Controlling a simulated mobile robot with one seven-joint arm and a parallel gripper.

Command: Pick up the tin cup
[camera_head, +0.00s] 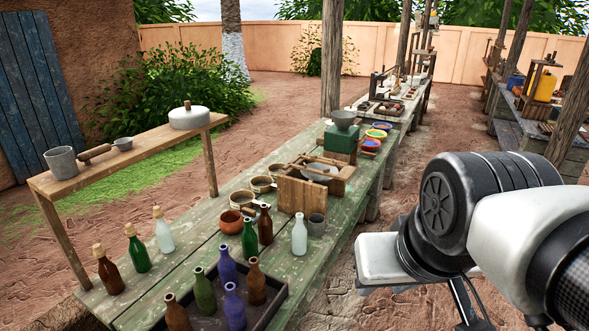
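Several grey metal-looking vessels could be the tin cup. One small grey cup (316,224) stands upright on the green plank table, right of the wooden box and beside a white bottle. A larger grey cup (62,162) stands at the left end of the raised wooden shelf, and a smaller grey cup (123,144) is also on that shelf. My gripper (470,308) is at the lower right, off the table's right side and apart from all the cups. Its fingers are partly hidden and cut off by the frame, so its opening is unclear.
Several bottles crowd the near table (175,262), some in a dark tray (277,314). A wooden box (300,194) and a white bottle (299,236) are close to the small grey cup. A wooden post (331,60) rises behind. Bare ground lies right of the table.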

